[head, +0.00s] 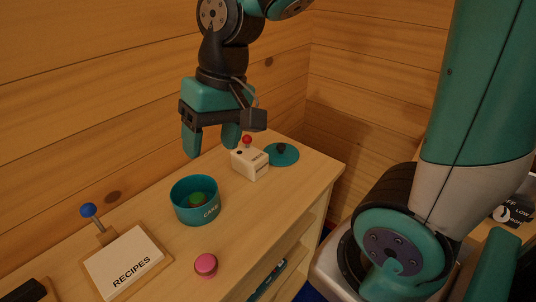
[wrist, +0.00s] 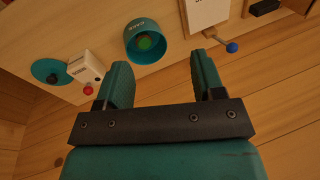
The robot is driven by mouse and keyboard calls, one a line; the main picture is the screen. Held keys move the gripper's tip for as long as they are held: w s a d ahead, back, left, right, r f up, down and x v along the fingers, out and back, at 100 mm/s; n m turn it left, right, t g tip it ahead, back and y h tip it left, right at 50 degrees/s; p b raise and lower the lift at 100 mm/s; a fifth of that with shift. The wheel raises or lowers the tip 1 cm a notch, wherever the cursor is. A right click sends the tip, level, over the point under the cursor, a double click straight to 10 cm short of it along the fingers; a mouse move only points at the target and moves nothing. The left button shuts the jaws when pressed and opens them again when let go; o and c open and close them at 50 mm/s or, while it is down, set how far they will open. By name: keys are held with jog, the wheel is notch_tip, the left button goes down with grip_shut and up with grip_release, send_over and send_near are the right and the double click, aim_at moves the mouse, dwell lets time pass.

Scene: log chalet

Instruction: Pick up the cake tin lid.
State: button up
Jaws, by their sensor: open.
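The cake tin lid is a flat teal disc (head: 284,156) with a dark knob, lying on the wooden cabinet top at its far right end, behind the white box. In the wrist view the lid (wrist: 43,66) is at the far left. The teal cake tin (head: 193,212), marked CAKE, stands open on the cabinet with something green and brown inside; it also shows in the wrist view (wrist: 133,50). My gripper (head: 211,152) is open and empty, above the cabinet top, left of the lid and apart from it. Its fingers (wrist: 163,80) point toward the cabinet.
A white box with a red-knobbed lever (head: 247,167) stands between my gripper and the lid. A pink round object (head: 206,264) lies near the front edge. A RECIPES board (head: 127,262) and blue-knobbed lever (head: 89,211) are at left. Log walls (head: 110,90) rise behind.

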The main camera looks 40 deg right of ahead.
jog(key=w+d+f+m+h+p, duration=0.1)
jog(key=w+d+f+m+h, duration=0.1)
jog(key=w+d+m, duration=0.85)
jog(key=m+h+p, duration=0.1)
jog(key=m+p, duration=0.5)
jog(key=m, duration=0.4)
send_over(281, 145)
jog(key=shift+g, duration=0.4)
notch_tip(281, 145, down, 18)
jog(key=shift+d+r, duration=0.1)
jog(key=shift+f+p, duration=1.3)
jog(key=shift+f, duration=1.75)
jog(key=c, duration=1)
